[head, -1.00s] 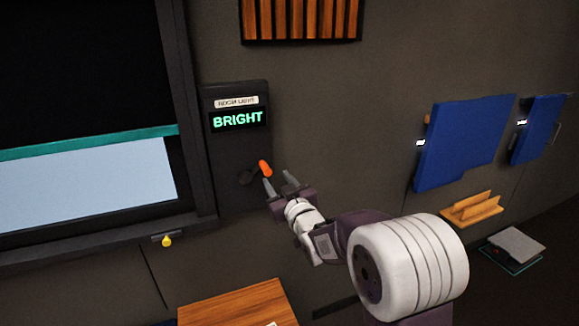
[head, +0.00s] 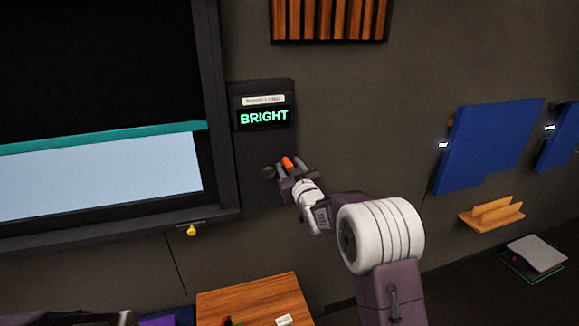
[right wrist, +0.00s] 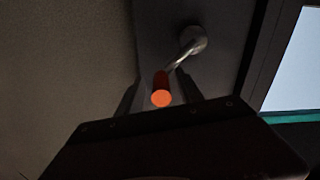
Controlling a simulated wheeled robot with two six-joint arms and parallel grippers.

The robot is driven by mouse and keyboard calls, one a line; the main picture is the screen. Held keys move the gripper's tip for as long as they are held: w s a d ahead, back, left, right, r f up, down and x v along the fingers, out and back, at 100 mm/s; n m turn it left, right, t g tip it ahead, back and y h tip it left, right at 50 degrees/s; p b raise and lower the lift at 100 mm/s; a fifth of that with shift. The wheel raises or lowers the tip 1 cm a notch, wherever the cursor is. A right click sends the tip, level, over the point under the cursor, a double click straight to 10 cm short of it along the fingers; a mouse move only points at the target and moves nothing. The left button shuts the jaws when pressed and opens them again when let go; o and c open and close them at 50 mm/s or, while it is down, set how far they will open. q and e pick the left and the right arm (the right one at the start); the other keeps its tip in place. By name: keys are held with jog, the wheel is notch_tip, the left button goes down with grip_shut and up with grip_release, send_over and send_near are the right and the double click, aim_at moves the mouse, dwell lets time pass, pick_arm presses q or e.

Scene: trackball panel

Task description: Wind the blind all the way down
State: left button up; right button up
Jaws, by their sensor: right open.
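The black blind (head: 90,70) covers the upper part of the window at the left, ending in a teal bottom bar (head: 100,138). Pale window glass (head: 100,182) shows below the bar. The crank's orange handle (head: 288,163) sticks out from a dark panel (head: 250,145) right of the window. In the right wrist view the orange handle (right wrist: 161,98) is on a bent metal arm (right wrist: 183,54) from a round hub (right wrist: 194,38). My right gripper (head: 290,167) is open, its fingers on either side of the handle; I cannot tell whether they touch it. My left gripper is not in view.
The panel's display (head: 264,117) reads BRIGHT. A yellow knob (head: 191,230) hangs below the sill. A wooden surface (head: 255,298) lies below. Blue panels (head: 490,145) and a wooden ledge (head: 492,214) are on the right wall.

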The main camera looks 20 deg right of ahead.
grip_shut()
dwell(1.3)
